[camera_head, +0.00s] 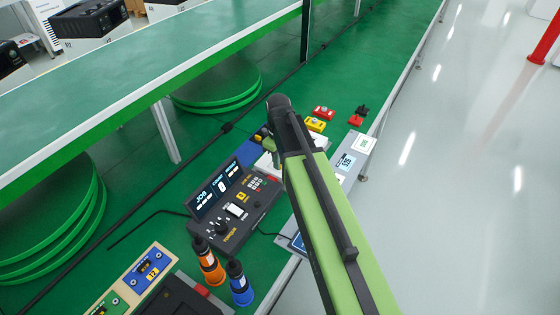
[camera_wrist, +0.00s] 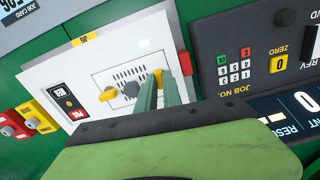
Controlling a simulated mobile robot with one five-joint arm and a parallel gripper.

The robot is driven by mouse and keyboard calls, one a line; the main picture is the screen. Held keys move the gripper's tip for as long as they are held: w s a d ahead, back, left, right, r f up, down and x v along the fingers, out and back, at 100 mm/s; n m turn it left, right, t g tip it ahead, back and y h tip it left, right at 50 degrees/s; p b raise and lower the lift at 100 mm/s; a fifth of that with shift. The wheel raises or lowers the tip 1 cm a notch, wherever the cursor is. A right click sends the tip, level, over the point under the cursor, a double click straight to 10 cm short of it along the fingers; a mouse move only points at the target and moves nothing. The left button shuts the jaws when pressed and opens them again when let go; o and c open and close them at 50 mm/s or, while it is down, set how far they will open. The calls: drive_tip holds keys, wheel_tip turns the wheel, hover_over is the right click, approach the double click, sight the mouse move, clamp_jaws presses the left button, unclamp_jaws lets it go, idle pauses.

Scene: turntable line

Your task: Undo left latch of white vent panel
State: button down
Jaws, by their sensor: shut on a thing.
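The white vent panel (camera_wrist: 104,67) fills the middle of the wrist view. It has dark vent slots and a dark hexagonal knob between two yellow latches. One latch (camera_wrist: 107,94) is free and lies roughly sideways. The other latch (camera_wrist: 158,73), on the side toward the dark console, is between the green fingers of my gripper (camera_wrist: 160,84), which is shut on it. The fingers hide the lower part of that latch. In the head view my arm covers most of the panel (camera_head: 264,161), and my fingertips are hidden.
The dark console (camera_head: 236,199) stands close beside the panel. Red (camera_head: 323,113) and yellow (camera_head: 315,125) button boxes lie beyond it. An orange bottle (camera_head: 208,262) and a blue bottle (camera_head: 239,285) stand nearer.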

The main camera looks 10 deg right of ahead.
drive_tip(key=shift+n, duration=0.4)
drive_tip(key=c, duration=1.5)
unclamp_jaws()
wheel_tip(320, 180, up, 17)
drive_tip(key=p, duration=1.7)
drive_tip(key=shift+r, duration=0.2)
